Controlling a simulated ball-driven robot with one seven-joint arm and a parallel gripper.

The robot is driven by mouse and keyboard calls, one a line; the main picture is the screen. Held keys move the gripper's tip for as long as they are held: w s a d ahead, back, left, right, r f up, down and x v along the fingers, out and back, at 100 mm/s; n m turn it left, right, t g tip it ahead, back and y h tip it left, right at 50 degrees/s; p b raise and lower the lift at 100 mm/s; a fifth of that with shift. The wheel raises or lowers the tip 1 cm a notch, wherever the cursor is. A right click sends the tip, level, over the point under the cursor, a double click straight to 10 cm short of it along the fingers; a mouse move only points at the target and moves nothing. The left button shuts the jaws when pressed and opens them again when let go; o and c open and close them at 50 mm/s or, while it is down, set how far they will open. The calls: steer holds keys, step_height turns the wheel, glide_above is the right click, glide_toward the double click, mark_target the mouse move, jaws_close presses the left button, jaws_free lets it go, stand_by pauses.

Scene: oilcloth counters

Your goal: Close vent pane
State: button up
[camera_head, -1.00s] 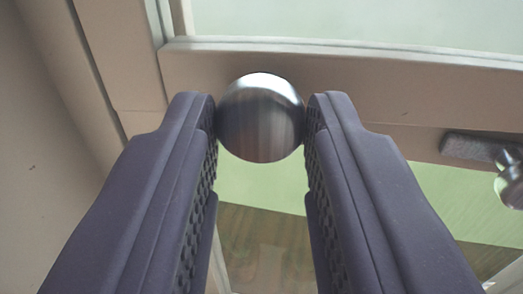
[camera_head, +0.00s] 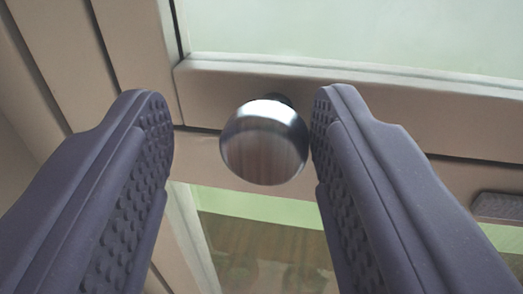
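A round shiny metal knob (camera_head: 264,142) sits on the lower rail of the vent pane (camera_head: 350,95), a beige frame around pale glass. My gripper (camera_head: 240,105) is open, with one finger on each side of the knob. The right finger is touching or very close to the knob; a clear gap separates the left finger from it. The pane's lower rail lies against the frame below with a thin dark line between them. Whether the pane is fully flush cannot be told from this view.
A grey metal fitting (camera_head: 497,207) is on the frame at the right edge. Below the rail is a lower glazed opening (camera_head: 265,245) showing green and brown beyond. Frame posts (camera_head: 60,60) stand at the left.

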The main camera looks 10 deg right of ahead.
steer(key=shift+w+a+f, duration=0.15)
steer(key=shift+w+f, duration=0.05)
steer(key=shift+f, duration=0.1)
steer(key=shift+s+d, duration=0.2)
steer(key=shift+s, duration=0.05)
steer(key=s+a+b, duration=0.1)
steer(key=s, duration=0.6)
steer(key=shift+s+a+b, duration=0.2)
steer(key=shift+s+b, duration=0.1)
steer(key=shift+b, duration=0.05)
